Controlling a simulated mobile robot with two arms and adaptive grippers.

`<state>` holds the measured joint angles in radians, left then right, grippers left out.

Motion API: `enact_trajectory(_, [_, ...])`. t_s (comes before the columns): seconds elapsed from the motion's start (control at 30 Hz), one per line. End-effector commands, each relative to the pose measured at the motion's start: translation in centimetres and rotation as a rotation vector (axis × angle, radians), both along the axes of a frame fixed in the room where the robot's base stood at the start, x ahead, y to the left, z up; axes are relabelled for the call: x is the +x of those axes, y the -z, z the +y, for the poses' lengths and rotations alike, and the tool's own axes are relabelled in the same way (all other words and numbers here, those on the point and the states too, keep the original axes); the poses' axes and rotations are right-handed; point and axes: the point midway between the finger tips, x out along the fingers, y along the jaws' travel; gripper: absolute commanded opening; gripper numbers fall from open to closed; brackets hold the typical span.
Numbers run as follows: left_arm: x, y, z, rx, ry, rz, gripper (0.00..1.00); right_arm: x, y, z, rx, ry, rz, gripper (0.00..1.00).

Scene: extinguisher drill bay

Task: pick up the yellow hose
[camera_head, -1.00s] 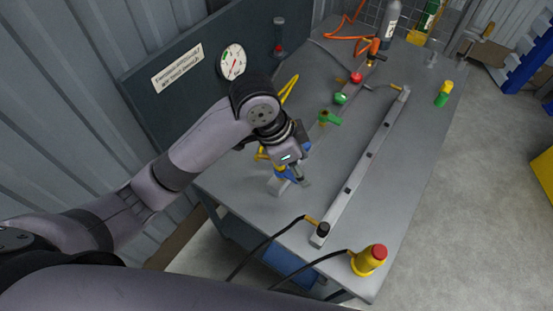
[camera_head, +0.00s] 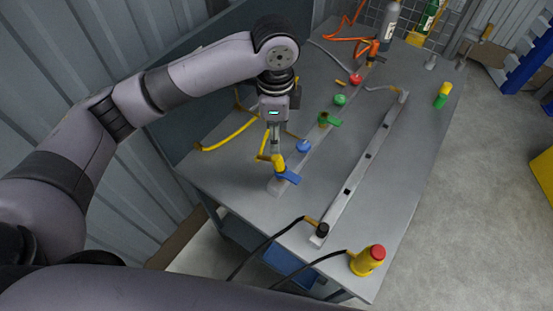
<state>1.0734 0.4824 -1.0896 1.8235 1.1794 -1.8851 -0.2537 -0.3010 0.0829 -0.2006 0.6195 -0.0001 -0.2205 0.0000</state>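The yellow hose (camera_head: 230,137) lies in a curve at the left back of the bench, and its right part runs behind my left gripper. A yellow stretch also shows just left of the fingers. A yellow end fitting (camera_head: 277,161) sits by a blue lever (camera_head: 288,177) at the near end of the grey valve rail. My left gripper (camera_head: 275,150) points down just above this fitting. Its fingers look narrow from here, and I cannot tell whether they are open or touching anything. My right gripper is not in view.
A blue knob (camera_head: 303,146), a green lever (camera_head: 329,119), a green knob (camera_head: 340,99) and a red knob (camera_head: 355,79) line the rail. A long grey bar (camera_head: 348,190) lies to the right. A yellow-and-red button post (camera_head: 369,260) stands at the near corner.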

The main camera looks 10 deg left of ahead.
Motion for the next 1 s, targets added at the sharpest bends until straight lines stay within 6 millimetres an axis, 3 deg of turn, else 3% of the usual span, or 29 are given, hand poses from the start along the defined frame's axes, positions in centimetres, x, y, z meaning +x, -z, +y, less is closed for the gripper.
enact_trajectory(0.13, [0.0,2.7,0.0,0.001,-0.002,0.003,0.46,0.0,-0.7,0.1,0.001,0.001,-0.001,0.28])
enact_trajectory(0.47, [-0.2,5.4,0.1,0.001,-0.001,0.002,0.46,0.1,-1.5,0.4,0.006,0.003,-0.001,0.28])
enact_trajectory(0.7, [-0.4,8.9,0.1,0.000,-0.001,0.001,0.46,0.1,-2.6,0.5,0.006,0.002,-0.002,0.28])
enact_trajectory(1.0, [-0.4,9.7,0.1,-0.001,0.001,-0.002,0.46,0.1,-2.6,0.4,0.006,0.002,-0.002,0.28])
